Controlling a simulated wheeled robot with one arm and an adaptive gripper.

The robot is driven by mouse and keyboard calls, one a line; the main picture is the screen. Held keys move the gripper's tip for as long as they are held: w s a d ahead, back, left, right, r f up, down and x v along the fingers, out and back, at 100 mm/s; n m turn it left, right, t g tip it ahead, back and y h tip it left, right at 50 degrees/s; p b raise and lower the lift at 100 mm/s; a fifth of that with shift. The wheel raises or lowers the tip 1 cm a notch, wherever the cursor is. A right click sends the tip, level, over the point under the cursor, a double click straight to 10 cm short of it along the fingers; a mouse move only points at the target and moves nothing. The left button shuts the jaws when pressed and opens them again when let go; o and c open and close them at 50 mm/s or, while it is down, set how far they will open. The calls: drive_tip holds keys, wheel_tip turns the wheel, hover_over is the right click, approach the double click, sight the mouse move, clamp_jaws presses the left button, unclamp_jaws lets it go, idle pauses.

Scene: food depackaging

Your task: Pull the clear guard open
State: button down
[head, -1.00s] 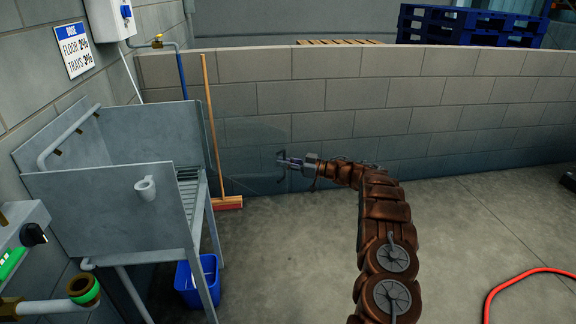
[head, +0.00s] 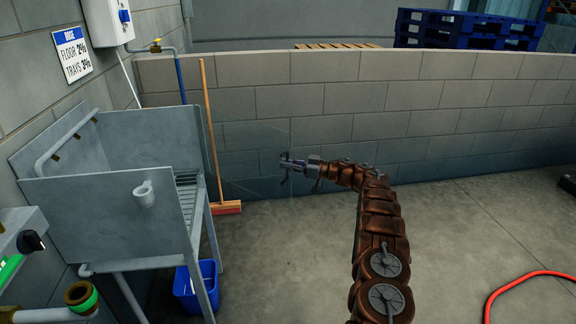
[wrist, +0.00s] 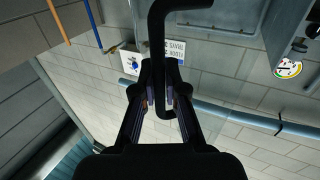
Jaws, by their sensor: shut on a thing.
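The clear guard (head: 255,151) is a faint see-through panel in the head view, between the steel sink and my gripper. Only its pale edges and slight tint show. Its black bent handle (wrist: 157,38) is large in the wrist view and runs down between my fingers. My gripper (head: 284,164) is at the right side of the panel in the head view. In the wrist view my gripper (wrist: 160,85) is shut on the handle, with one finger on each side. How far the guard stands open is hard to tell.
A steel sink (head: 95,190) stands at left, with a blue bin (head: 188,290) below it. A broom (head: 213,140) leans on the block wall (head: 420,105) behind the guard. A red hose (head: 525,277) lies at right. The floor around my arm is clear.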

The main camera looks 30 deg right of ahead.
drive_tip(key=c, duration=1.2)
unclamp_jaws()
drive_tip(key=v, duration=1.2)
